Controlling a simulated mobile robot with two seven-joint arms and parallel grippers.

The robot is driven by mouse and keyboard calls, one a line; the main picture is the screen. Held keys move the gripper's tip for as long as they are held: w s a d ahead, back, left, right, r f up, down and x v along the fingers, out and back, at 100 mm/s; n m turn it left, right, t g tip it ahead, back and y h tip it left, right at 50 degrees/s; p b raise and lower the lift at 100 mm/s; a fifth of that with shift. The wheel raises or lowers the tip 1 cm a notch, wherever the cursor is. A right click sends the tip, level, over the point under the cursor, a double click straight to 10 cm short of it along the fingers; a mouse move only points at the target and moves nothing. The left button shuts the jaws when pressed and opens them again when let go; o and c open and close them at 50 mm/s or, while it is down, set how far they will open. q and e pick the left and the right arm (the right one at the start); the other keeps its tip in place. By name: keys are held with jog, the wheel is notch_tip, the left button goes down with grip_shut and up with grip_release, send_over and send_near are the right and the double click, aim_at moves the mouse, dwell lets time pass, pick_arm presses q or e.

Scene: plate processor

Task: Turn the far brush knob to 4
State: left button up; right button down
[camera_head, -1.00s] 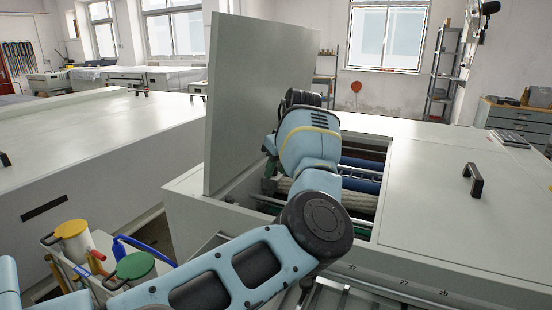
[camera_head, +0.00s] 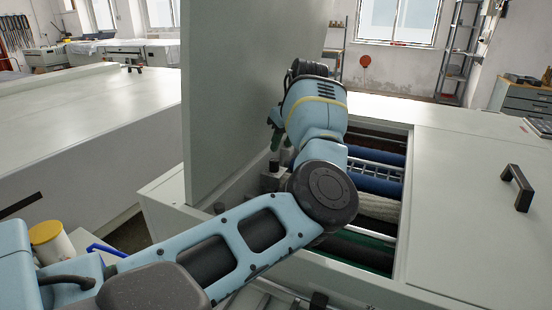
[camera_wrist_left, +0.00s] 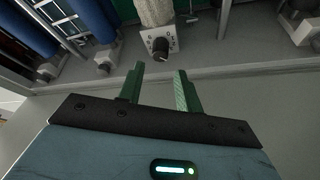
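In the left wrist view a small dark knob (camera_wrist_left: 160,46) sits on a pale block with dial marks, at the end of a cream brush roller (camera_wrist_left: 153,10). Its exact setting is too small to read. My left gripper (camera_wrist_left: 157,78) is open, its two green fingers spread below the knob in the picture, with nothing between them. The fingertips appear short of the knob. In the head view the left gripper (camera_head: 276,132) shows partly, beside the raised lid. Dark knobs on blocks (camera_head: 270,180) show below it. I cannot tell which is the far one. My right gripper is not in view.
The raised grey lid (camera_head: 250,90) stands close to the left of my arm. The opening holds blue rollers (camera_head: 375,182) and a cream roller (camera_head: 378,207). A closed cover with a black handle (camera_head: 517,188) lies to the right.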

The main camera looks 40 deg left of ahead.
aim_at(275, 161)
pick_arm(q)
jog(key=x, duration=0.6)
jog(key=shift+f, duration=0.2)
jog(key=shift+a+f, duration=0.35)
jog(key=shift+f, duration=0.3)
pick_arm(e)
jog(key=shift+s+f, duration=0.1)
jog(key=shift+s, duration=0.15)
pick_arm(q)
jog(key=shift+c, duration=0.3)
